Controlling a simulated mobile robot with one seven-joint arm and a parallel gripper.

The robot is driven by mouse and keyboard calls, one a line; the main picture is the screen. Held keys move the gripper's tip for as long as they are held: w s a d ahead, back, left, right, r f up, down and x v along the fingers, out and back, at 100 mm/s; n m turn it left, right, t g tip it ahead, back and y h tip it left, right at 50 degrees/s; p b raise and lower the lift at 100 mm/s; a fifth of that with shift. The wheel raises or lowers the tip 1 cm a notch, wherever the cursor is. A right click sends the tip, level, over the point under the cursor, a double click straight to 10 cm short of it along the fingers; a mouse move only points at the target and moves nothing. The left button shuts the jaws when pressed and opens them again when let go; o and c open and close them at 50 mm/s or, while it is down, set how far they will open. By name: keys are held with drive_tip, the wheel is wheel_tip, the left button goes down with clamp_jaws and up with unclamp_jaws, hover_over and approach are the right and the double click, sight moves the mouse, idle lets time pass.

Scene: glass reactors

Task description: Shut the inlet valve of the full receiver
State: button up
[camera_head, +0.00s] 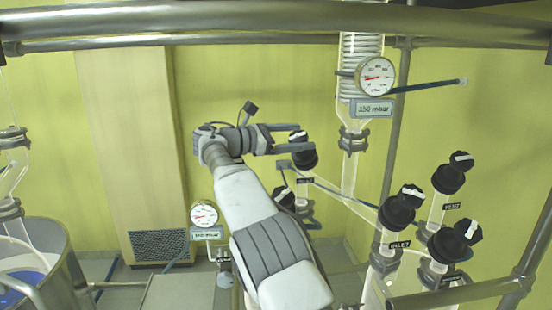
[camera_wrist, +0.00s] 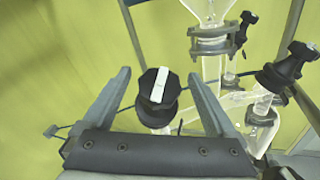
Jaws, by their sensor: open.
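My gripper (camera_head: 295,140) is open and points right at a black valve knob with a white bar (camera_head: 303,157), labelled INLET. In the wrist view, this knob (camera_wrist: 157,90) shows between the two open fingers of my gripper (camera_wrist: 159,74), with gaps on both sides. Its white bar runs nearly upright there. A second black INLET knob (camera_head: 400,207) stands on the right-hand glassware. Liquid levels in the receivers are not clear, so I cannot tell which is full. My arm hides part of the left-hand receiver.
A VENT knob (camera_head: 450,174) and another black knob (camera_head: 453,240) stand near the right INLET knob. Another knob (camera_head: 284,197) is partly hidden behind my arm. A gauge (camera_head: 375,76) marked 150 mbar hangs above. Metal frame bars (camera_head: 395,150) cross the scene.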

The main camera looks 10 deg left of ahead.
drive_tip(key=shift+n+t+y, duration=0.5)
drive_tip(key=shift+n+t, duration=0.5)
drive_tip(key=shift+n+t+y, duration=1.2)
drive_tip(key=shift+n+t, duration=0.2)
drive_tip(key=shift+n, duration=0.6)
drive_tip(key=n+t+y+b, duration=0.1)
drive_tip(key=n, duration=0.1)
drive_tip(key=n+t+y+b, duration=0.1)
drive_tip(key=n+y, duration=0.1)
drive_tip(key=shift+s+d+f+y, duration=0.1)
drive_tip(key=shift+d+y, duration=0.05)
drive_tip(key=shift+y, duration=0.15)
drive_tip(key=n+t+y, duration=0.1)
drive_tip(key=n+y, duration=0.2)
drive_tip(key=n, duration=0.1)
drive_tip(key=shift+b, duration=0.3)
drive_tip(key=b+v, duration=0.4)
drive_tip(key=v, duration=1.3)
drive_tip(key=shift+s+d+y, duration=0.25)
drive_tip(key=shift+d+y, duration=0.05)
drive_tip(key=shift+y, duration=0.1)
